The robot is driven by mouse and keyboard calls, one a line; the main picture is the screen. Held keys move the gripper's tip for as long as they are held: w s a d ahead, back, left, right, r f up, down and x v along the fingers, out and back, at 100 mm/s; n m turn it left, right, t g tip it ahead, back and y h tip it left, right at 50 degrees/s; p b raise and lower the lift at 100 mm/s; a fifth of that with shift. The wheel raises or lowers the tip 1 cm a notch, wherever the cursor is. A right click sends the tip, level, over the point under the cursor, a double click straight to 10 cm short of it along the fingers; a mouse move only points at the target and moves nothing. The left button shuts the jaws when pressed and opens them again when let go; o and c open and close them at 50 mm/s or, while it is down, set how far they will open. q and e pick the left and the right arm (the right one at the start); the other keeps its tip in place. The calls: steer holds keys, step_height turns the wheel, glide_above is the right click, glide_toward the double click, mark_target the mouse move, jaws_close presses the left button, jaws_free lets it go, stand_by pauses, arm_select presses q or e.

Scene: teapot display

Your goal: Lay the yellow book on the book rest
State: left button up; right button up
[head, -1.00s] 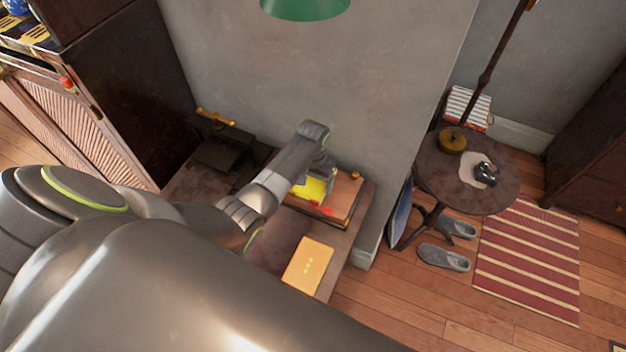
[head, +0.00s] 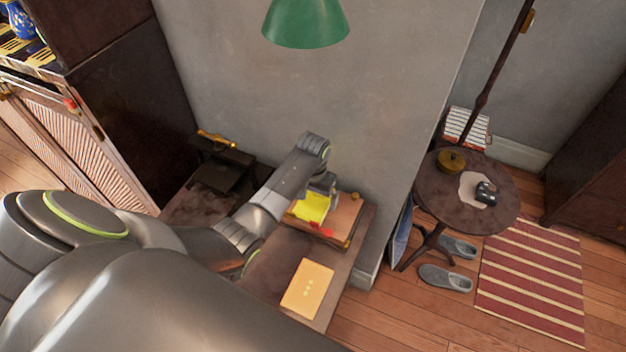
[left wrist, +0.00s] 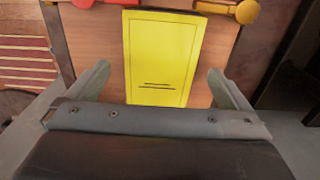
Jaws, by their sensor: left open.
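The yellow book (head: 312,206) lies flat on the wooden book rest (head: 347,214), on the dark table beside the wall. In the left wrist view the yellow book (left wrist: 162,55) lies against the brown board of the rest (left wrist: 113,50), with board showing on both sides of it. My left gripper (head: 322,186) is right at the book, partly covering it in the head view. In the left wrist view its fingers (left wrist: 158,78) are apart, one on each side of the book's near end, with gaps between. My right gripper is not in view.
A pale orange box or book (head: 307,288) lies on the table's near part. A dark object with a brass handle (head: 217,139) stands at the back left. A green lamp shade (head: 306,22) hangs above. A round table (head: 450,205) stands to the right.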

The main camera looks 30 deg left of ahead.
mark_target(313, 204)
arm_select(q)
step_height(313, 204, up, 9)
stand_by(0.3)
stand_by(0.5)
